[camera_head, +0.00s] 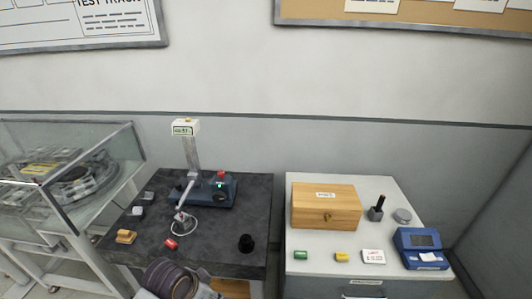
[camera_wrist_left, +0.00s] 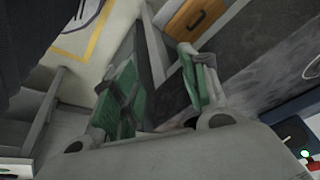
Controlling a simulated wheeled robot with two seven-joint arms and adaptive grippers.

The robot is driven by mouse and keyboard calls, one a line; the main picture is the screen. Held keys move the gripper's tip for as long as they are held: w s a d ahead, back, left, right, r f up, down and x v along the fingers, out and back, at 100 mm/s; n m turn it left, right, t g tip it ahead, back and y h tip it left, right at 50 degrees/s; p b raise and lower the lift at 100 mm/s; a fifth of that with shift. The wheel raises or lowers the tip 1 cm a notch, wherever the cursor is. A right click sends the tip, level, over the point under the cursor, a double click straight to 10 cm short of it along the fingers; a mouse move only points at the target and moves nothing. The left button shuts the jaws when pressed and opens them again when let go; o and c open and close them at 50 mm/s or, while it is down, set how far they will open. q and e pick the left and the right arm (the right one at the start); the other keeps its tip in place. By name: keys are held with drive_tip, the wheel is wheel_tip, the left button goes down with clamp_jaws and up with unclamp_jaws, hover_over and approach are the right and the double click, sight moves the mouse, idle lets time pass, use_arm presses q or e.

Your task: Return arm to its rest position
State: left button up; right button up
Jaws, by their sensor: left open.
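My left arm (camera_head: 170,278) enters at the bottom of the head view, in front of the dark table (camera_head: 218,220); its fingertips cannot be made out there. In the left wrist view my left gripper (camera_wrist_left: 160,95) has its green-padded fingers apart, with nothing between them. A dark blue device (camera_head: 215,193) stands on the dark table, with a red button, a green light, an upright post and a pale box on top. A light rod slants down from it to a white loop (camera_head: 183,222). My right gripper is not in view.
A wooden box (camera_head: 326,207) and a blue instrument (camera_head: 421,248) stand on the white cabinet at right. A glass case (camera_head: 75,180) stands at left. A wooden drawer (camera_wrist_left: 197,18) shows in the wrist view.

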use_arm(q)
drive_tip(key=shift+s+a+n+y, duration=0.9)
drive_tip(key=shift+s+a+n, duration=1.9)
drive_tip(key=shift+s+n, duration=0.2)
wheel_tip(320, 180, down, 34)
drive_tip(key=s+g, duration=0.1)
drive_tip(key=s, duration=0.2)
drive_tip(key=s+a+f, duration=0.2)
drive_tip(key=s+f, duration=0.7)
drive_tip(key=s, duration=0.2)
drive_tip(key=s+a+f+g, duration=0.1)
drive_tip(key=s+a+f, duration=0.1)
drive_tip(key=s+f, duration=0.8)
drive_tip(key=shift+s+f, duration=0.25)
drive_tip(key=shift+s, duration=0.2)
